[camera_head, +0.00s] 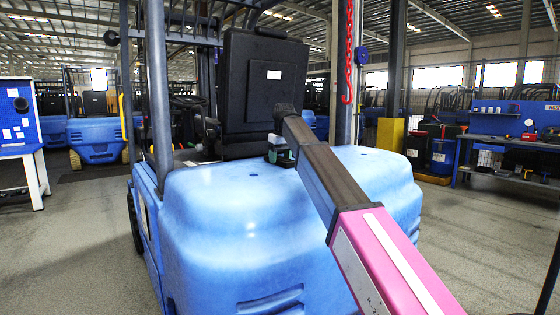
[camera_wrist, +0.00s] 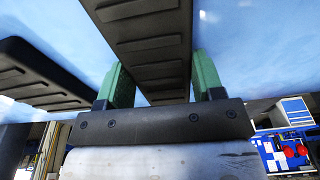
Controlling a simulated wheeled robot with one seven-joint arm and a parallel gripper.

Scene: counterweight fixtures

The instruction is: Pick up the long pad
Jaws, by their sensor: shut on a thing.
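In the wrist view, a long dark pad (camera_wrist: 150,45) with raised ribs runs from the top edge down between the two green fingers of my gripper (camera_wrist: 160,82). The fingers are shut on it, one on each side. In the head view, my gripper (camera_head: 280,152) is low over the top of the blue counterweight (camera_head: 230,205), just in front of the black seat back. The pad cannot be made out clearly there. I cannot tell whether the pad still touches the surface below.
A second dark ribbed piece (camera_wrist: 40,80) shows left of my gripper in the wrist view. The black seat back (camera_head: 250,110) stands close behind my gripper. A red chain with a hook (camera_head: 348,60) hangs to the right. A blue workbench (camera_head: 500,140) stands farther right.

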